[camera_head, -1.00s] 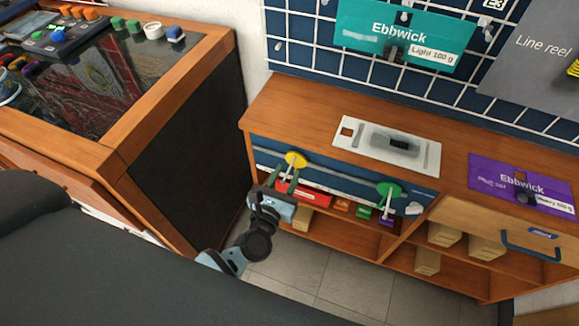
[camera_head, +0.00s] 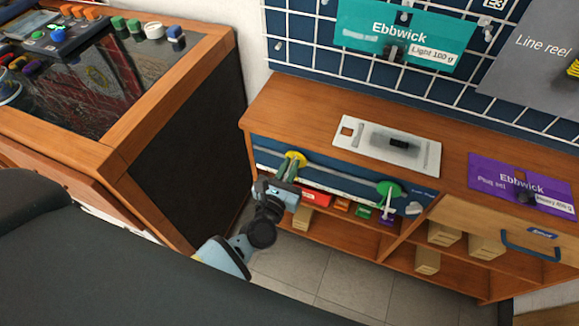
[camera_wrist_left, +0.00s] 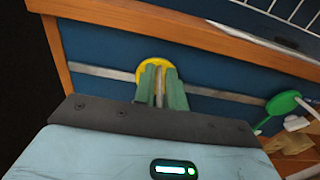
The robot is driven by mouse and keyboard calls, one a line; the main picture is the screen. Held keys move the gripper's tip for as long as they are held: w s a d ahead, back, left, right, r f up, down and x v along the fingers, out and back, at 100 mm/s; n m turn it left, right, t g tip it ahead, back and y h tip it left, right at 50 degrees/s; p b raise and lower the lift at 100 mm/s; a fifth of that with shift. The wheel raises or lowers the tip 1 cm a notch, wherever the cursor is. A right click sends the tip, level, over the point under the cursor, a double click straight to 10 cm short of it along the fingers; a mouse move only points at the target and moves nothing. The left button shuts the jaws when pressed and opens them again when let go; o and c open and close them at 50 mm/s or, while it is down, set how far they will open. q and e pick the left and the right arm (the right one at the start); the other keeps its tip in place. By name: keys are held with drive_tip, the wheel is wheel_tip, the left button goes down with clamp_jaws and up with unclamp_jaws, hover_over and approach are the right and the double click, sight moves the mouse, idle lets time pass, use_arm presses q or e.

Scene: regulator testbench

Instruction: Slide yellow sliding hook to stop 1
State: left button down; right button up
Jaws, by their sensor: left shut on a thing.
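The yellow sliding hook (camera_head: 296,157) sits on the grey rail (camera_head: 335,171) along the blue front of the wooden cabinet, near its left end. Its round yellow plate also shows in the left wrist view (camera_wrist_left: 154,69). My left gripper (camera_head: 287,171) is at the hook, its two green fingers (camera_wrist_left: 161,85) shut on the hook's pale shank. The fingers hide the lower part of the hook. A green hook (camera_head: 389,189) sits farther right on the same rail. My right gripper is not in view.
A white plate with a grey device (camera_head: 397,145) lies on the cabinet top. A dark-sided wooden bench (camera_head: 185,130) stands close on the left. The rail between the two hooks looks clear.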

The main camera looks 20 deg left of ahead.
use_arm(q)
drive_tip(key=a+b, duration=0.2)
drive_tip(key=a, duration=0.7)
drive_tip(key=shift+w, duration=0.15)
drive_tip(key=c, duration=1.4)
unclamp_jaws()
drive_tip(key=shift+a, duration=0.1)
drive_tip(key=shift+c, duration=0.2)
